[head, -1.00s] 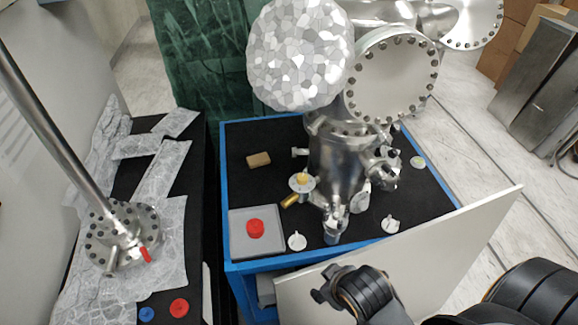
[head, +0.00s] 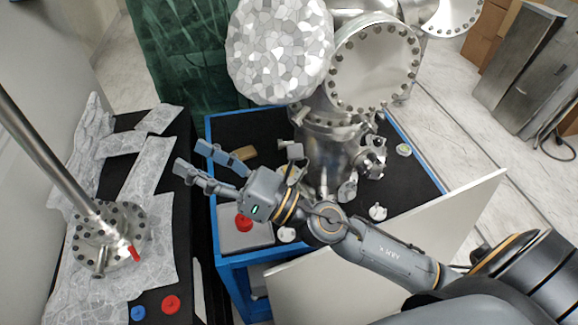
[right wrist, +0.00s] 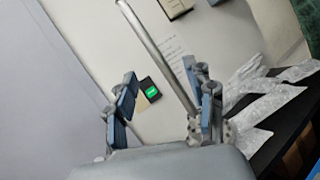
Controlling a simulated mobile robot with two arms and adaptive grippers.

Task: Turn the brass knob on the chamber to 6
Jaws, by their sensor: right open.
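The steel chamber (head: 325,165) stands on the black top of a blue-framed table in the head view. The brass knob, seen low on the chamber's left side a second ago, is now hidden behind my right gripper and wrist; its setting cannot be read. My right gripper (head: 191,157) is open and empty, its fingers pointing left above the table's left edge. In the right wrist view the open fingers (right wrist: 166,85) face the wall and a steel pole, with nothing between them. My left gripper is not in view.
A red button (head: 243,223) on a grey box and a tan block (head: 245,153) lie near my right gripper. White valve handles (head: 378,212) stand by the chamber. A white panel (head: 440,235) borders the table's front. A steel pole (head: 50,155) rises at left.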

